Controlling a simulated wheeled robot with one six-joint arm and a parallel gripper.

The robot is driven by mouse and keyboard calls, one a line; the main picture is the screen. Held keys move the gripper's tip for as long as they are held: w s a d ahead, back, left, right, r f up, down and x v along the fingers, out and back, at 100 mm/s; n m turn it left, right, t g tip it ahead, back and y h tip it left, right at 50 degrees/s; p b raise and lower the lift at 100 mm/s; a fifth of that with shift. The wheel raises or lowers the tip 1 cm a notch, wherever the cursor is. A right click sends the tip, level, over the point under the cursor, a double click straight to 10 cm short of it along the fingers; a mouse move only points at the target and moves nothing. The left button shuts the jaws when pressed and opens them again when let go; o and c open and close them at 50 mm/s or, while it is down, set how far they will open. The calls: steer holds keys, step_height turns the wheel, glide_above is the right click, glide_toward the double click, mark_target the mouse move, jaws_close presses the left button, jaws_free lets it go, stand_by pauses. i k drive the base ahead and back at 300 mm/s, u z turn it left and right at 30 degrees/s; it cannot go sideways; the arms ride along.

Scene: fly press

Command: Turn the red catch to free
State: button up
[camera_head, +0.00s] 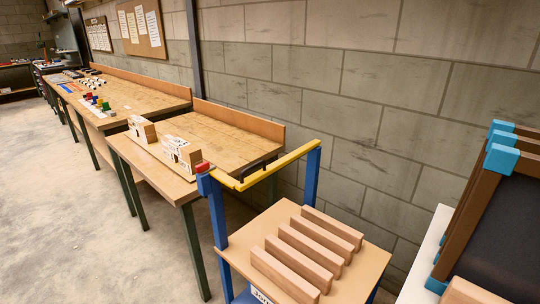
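The red catch (203,167) is a small red piece at the left end of the yellow bar (275,168), at the top of the trolley's left blue post (218,215). It is too small to tell which way it is turned. The yellow bar spans between the two blue posts, with a dark handle-like piece (262,170) near it. My gripper is not in view.
Several wooden bars lie on the trolley's tray top (355,288). Workbenches (235,140) line the block wall, bearing wooden block units (180,153). Brown frames with blue corners (502,159) stand at the right. The floor (60,200) at left is clear.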

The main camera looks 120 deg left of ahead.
mark_target(201, 168)
steer(key=u, duration=4.35)
steer(key=i, duration=1)
steer(key=z, duration=0.65)
